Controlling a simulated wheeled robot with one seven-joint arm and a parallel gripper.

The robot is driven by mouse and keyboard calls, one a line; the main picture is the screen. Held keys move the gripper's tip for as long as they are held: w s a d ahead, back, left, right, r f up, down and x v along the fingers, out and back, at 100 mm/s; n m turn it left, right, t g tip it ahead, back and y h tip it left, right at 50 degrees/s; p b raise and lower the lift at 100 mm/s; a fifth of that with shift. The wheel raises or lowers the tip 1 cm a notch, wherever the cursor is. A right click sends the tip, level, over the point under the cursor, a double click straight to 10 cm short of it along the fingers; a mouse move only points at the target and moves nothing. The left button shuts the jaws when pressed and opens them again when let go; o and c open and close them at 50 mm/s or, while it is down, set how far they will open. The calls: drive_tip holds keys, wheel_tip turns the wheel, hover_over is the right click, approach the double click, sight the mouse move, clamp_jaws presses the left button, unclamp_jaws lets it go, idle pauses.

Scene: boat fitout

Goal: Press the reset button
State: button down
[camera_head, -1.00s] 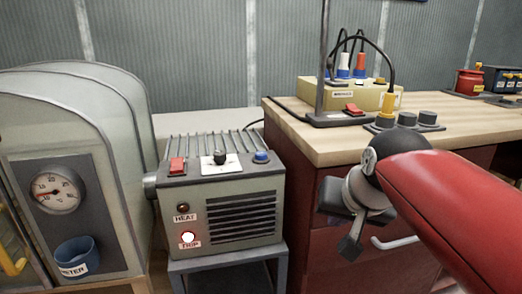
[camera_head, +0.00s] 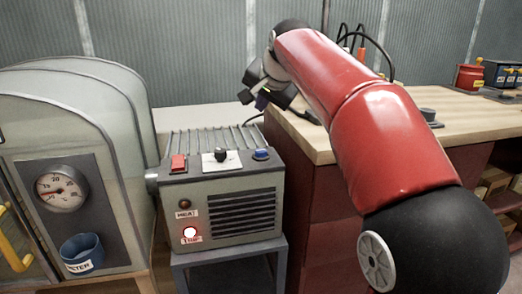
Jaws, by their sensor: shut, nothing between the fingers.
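The grey heater box (camera_head: 228,218) stands on a low metal stand. A blue button (camera_head: 261,154), which looks like the reset button, sits on its top at the right; I can read no label on it. On the same top are a red rocker switch (camera_head: 178,162) and a black knob on a white plate (camera_head: 220,156). On its front the lamp marked TRIP (camera_head: 190,232) is lit and the HEAT lamp (camera_head: 185,204) is dark. My gripper (camera_head: 258,101) is shut and empty, behind and above the blue button in the picture, apart from it. Its fingertips are small and partly dark.
A wooden-topped bench (camera_head: 300,135) with a red cabinet stands right of the heater; my arm hides much of it. A rounded cabinet with a gauge (camera_head: 62,188) and a blue cup (camera_head: 82,252) stands left. Red and blue containers (camera_head: 470,77) are at the far right.

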drive_tip(key=shift+f, duration=0.15)
drive_tip(key=b, duration=0.8)
hover_over(262, 152)
wheel_tip(262, 152, down, 8)
drive_tip(key=shift+r, duration=0.2)
drive_tip(key=shift+f, duration=0.45)
drive_tip(key=shift+f+b, duration=0.15)
drive_tip(key=shift+b, duration=0.15)
idle(0.7)
drive_tip(key=shift+f, duration=0.25)
drive_tip(key=shift+f+b, duration=0.5)
drive_tip(key=shift+f, duration=0.05)
idle(0.6)
idle(0.3)
drive_tip(key=shift+r+p, duration=0.95)
drive_tip(key=shift+p, duration=0.05)
drive_tip(key=shift+r, duration=0.1)
